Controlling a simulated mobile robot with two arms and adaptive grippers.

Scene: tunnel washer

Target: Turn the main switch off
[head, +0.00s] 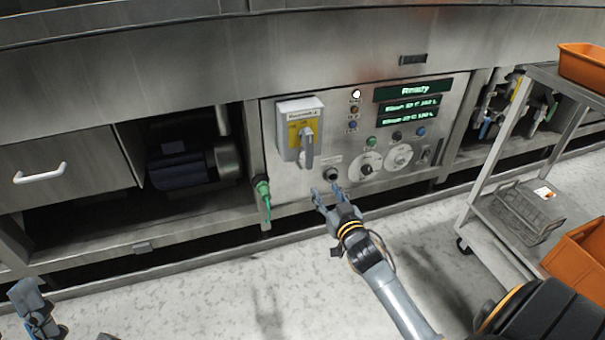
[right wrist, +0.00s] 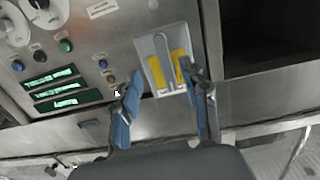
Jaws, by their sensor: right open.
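The main switch (head: 301,130) is a grey box with a yellow plate and a grey lever handle (head: 307,147), on the left of the control panel. In the head view the handle points down, slightly tilted. The switch also shows upside down in the right wrist view (right wrist: 168,60), seen between the fingers. My right gripper (head: 328,191) is open and empty, below and in front of the panel, apart from the switch. It also shows in the right wrist view (right wrist: 160,69). My left gripper (head: 36,304) is at the lower left, far from the switch; its jaws are unclear.
The panel (head: 439,116) has displays reading "Ready", several buttons and two round dials. A green connector and cable (head: 263,192) hang left of the panel. A cart (head: 497,155) with orange bins stands at the right. The floor before the panel is clear.

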